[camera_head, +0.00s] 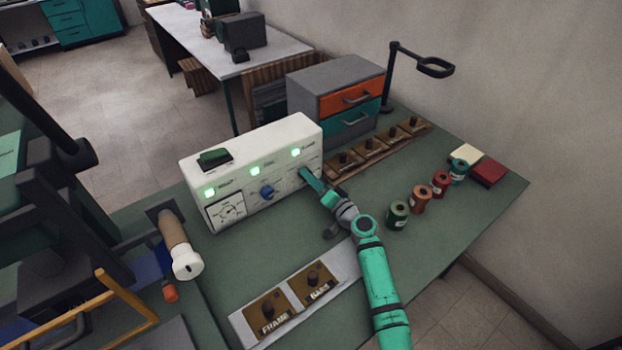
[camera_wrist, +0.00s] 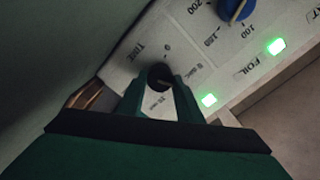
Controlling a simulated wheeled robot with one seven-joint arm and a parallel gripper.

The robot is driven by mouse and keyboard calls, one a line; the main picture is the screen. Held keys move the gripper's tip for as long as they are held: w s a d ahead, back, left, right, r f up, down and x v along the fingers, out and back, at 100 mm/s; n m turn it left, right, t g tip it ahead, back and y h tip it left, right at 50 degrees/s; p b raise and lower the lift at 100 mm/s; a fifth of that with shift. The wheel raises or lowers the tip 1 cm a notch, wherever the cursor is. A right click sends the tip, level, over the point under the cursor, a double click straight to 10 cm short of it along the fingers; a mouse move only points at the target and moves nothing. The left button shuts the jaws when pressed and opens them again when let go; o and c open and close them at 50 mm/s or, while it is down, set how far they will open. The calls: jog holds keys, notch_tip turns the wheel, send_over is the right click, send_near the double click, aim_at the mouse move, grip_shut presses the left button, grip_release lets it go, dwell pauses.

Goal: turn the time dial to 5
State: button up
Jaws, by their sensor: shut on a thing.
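The white machine box (camera_head: 225,160) stands on the green bench, with dials on its front. The time dial (camera_wrist: 158,74) is a dark round knob beside the printed word TIME in the wrist view. My gripper (camera_wrist: 160,92) is shut on this dial, one green finger on each side. A light pointer mark shows on the knob, but its exact setting is hard to read; small numbers are printed around it. In the head view my gripper (camera_head: 311,180) is at the right end of the box front and hides the dial.
A blue dial (camera_head: 267,191) sits left of my gripper, and also shows in the wrist view (camera_wrist: 234,9). Green lights (camera_head: 295,152) glow above. A drawer cabinet (camera_head: 335,88) stands behind; several spools (camera_head: 398,214) stand at right. A plate with brown blocks (camera_head: 268,310) lies in front.

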jog(key=o, duration=1)
jog(key=shift+o, duration=0.2)
jog(key=shift+v, duration=3.7)
jog(key=shift+d, duration=0.1)
